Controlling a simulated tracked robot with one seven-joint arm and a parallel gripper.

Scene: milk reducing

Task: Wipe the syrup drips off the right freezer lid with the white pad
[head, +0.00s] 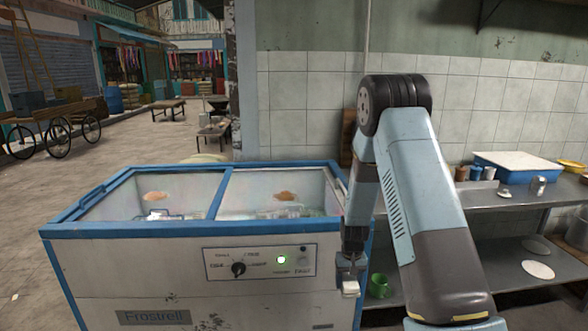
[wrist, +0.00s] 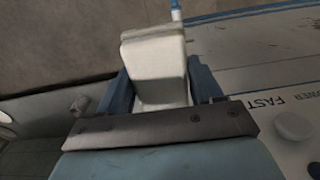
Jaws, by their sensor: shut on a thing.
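My gripper (head: 350,264) hangs in front of the freezer's front panel, near its right end and below lid height. It is shut on the white pad (head: 350,288). In the wrist view the pad (wrist: 157,62) sits upright between the two blue fingers. The right freezer lid (head: 250,189) is a pane in a blue frame. A brown-orange patch (head: 285,196) shows toward its far side, and I cannot tell whether it lies on or under the glass. The pad is apart from the lid.
The left lid (head: 120,195) shows a similar brown patch (head: 157,196). The control panel (head: 260,262) with a knob and green light is left of my gripper.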

